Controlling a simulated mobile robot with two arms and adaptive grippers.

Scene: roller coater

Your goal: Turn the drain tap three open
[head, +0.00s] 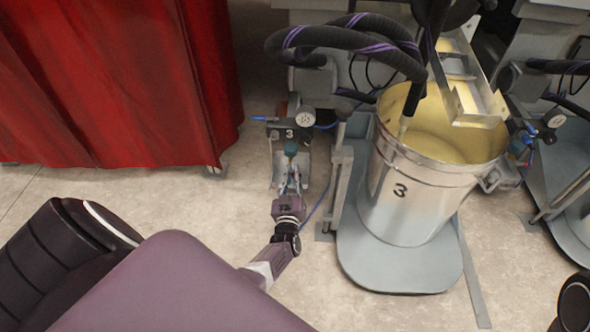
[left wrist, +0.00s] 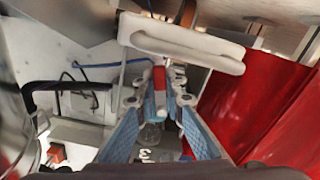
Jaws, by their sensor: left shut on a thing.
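The station marked 3 (head: 289,133) stands left of the silver bucket in the head view. My left gripper (head: 290,175) reaches down to it from the front. In the left wrist view my left gripper (left wrist: 160,98) has its two blue-sided fingers close around a small lever with a red part (left wrist: 160,76), which looks like the handle of drain tap three. The handle stands nearly upright in that picture. The tap body is mostly hidden by the fingers, so I cannot tell how far it is turned.
A silver bucket marked 3 (head: 400,213) stands on a grey base plate (head: 400,270) to the right. A red curtain (head: 110,80) hangs at left. Black hoses (head: 350,35) loop above. A gauge (head: 304,117) and blue lever (head: 262,118) sit behind the gripper.

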